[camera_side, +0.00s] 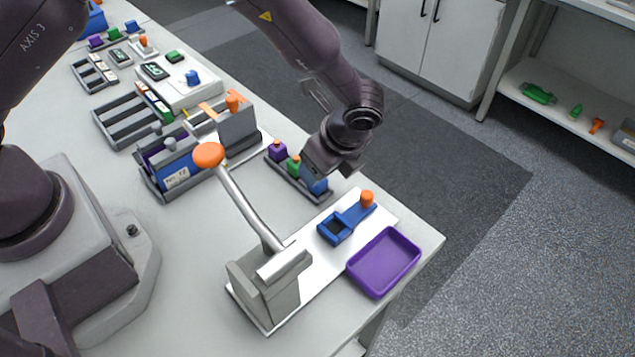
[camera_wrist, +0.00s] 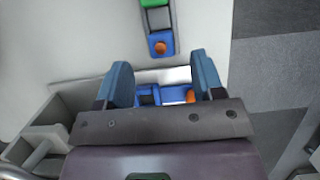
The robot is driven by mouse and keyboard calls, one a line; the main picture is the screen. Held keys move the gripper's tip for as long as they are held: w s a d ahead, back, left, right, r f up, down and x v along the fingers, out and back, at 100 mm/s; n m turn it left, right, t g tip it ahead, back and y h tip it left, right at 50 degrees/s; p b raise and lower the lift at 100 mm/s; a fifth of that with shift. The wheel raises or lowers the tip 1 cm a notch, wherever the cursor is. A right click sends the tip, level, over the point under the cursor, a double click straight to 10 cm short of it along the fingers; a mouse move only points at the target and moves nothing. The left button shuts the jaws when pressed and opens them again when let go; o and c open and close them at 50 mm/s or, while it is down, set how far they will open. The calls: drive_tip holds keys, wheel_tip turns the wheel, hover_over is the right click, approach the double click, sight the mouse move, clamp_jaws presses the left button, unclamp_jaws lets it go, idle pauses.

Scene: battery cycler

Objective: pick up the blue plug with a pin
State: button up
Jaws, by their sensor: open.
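In the wrist view, a blue plug (camera_wrist: 155,39) with a round orange pin lies beyond my fingertips, at the near end of a row. A green plug (camera_wrist: 150,4) is at the top edge. In the side view, the grey rack (camera_side: 283,180) holds a purple plug (camera_side: 277,149) and a green plug (camera_side: 294,165). My gripper (camera_side: 317,181) is over the rack's near end, where blue parts overlap, so I cannot separate plug from fingertips. In the wrist view, my gripper (camera_wrist: 163,78) has its blue fingers apart, with nothing held between them.
A white board holds a blue fixture (camera_side: 335,230) with an orange knob (camera_side: 367,199) and a grey press (camera_side: 268,285) with a raised, orange-tipped lever. A purple tray (camera_side: 383,263) is by the table edge. Grey racks (camera_side: 124,119) stand farther back.

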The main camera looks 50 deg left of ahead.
sight(318, 186)
drive_tip(key=x, duration=0.5)
drive_tip(key=shift+f, duration=0.15)
drive_tip(key=shift+c, duration=0.3)
drive_tip(key=c, duration=0.9)
